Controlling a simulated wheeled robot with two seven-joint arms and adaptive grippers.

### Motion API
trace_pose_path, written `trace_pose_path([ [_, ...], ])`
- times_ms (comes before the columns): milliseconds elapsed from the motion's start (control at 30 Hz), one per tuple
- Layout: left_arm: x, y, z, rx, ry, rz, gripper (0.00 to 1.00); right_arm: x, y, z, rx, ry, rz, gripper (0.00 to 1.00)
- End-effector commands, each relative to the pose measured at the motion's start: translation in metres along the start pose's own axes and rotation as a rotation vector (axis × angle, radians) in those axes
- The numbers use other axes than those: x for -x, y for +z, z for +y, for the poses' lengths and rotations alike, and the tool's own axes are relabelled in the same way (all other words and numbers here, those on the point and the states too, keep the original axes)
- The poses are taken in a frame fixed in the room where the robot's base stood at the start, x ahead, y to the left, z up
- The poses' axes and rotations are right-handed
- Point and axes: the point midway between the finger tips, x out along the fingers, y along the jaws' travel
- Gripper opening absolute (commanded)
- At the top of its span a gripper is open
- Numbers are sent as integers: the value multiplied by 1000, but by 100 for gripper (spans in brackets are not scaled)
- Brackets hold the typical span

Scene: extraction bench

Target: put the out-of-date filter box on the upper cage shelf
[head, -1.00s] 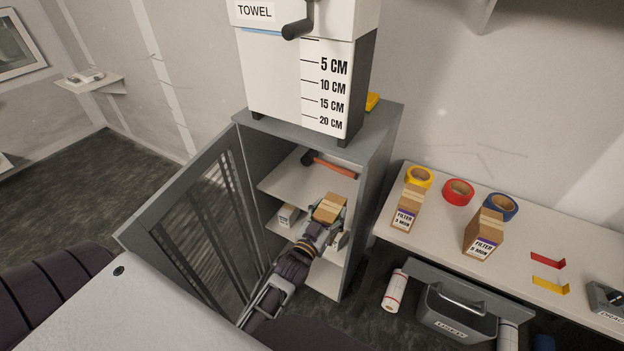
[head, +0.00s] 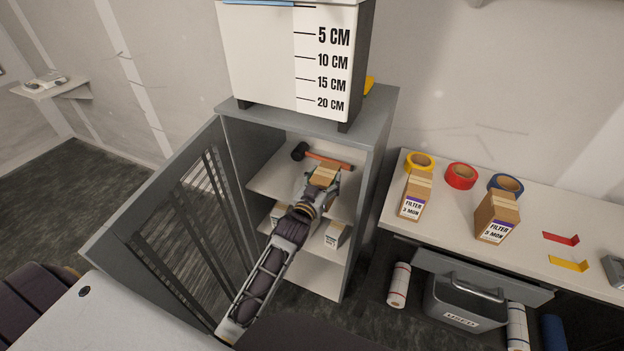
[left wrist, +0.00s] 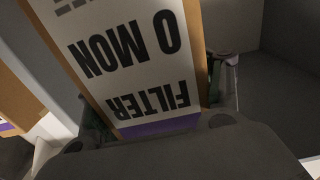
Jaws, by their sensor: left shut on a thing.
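My left gripper (head: 319,188) is shut on a brown cardboard filter box (head: 324,175). In the left wrist view this box (left wrist: 140,55) fills the middle, its white label reading upside down "FILTER" and "0 MON", with a purple band. In the head view the gripper and box are inside the open cage, at the upper shelf (head: 270,181), in front of a mallet. I cannot tell whether the box touches the shelf. The gripper hides the box's lower part. My right gripper is not in view.
The mallet (head: 325,160) lies at the back of the upper shelf. Small boxes (head: 337,235) stand on the shelf below. The cage door (head: 165,220) is open to the left.

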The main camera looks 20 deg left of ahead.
Motion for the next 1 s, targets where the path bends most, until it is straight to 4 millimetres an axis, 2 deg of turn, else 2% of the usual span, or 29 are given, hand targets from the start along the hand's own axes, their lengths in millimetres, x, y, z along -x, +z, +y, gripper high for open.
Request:
trace_pose_path([
  [100,-13,3,0,-1,2,3,35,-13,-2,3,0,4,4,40],
  [1000,-92,-11,-8,-15,1,1,35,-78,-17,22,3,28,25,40],
])
